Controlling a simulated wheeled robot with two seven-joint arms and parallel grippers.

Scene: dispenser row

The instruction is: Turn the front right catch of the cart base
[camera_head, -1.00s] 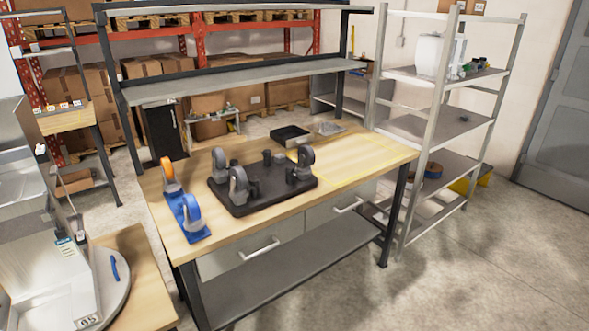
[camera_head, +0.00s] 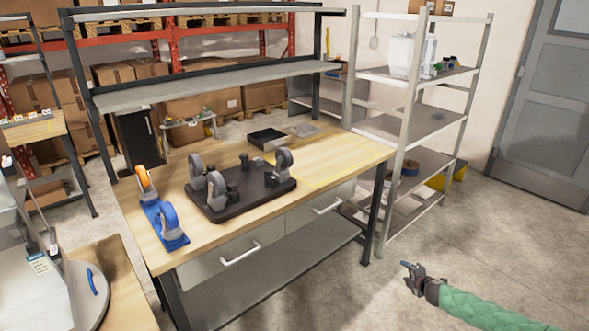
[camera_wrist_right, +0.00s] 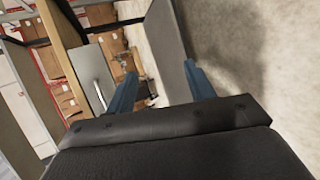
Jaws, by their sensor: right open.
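The cart base (camera_head: 240,192) is a dark plate on the wooden workbench (camera_head: 330,170). Grey caster wheels stand on it at the back right (camera_head: 284,160), back left (camera_head: 196,166) and front left (camera_head: 217,184). Short black posts, which may be the catches, stand near its corners; one is at the front right (camera_head: 270,179). My right gripper (camera_head: 406,266) is low at the right, over the floor, well apart from the bench. In the right wrist view its two blue fingers (camera_wrist_right: 163,88) are spread with nothing between them. My left gripper is not in view.
A black tray (camera_head: 266,139) lies at the back. A metal shelf rack (camera_head: 410,130) stands right of the bench. The floor in front is clear.

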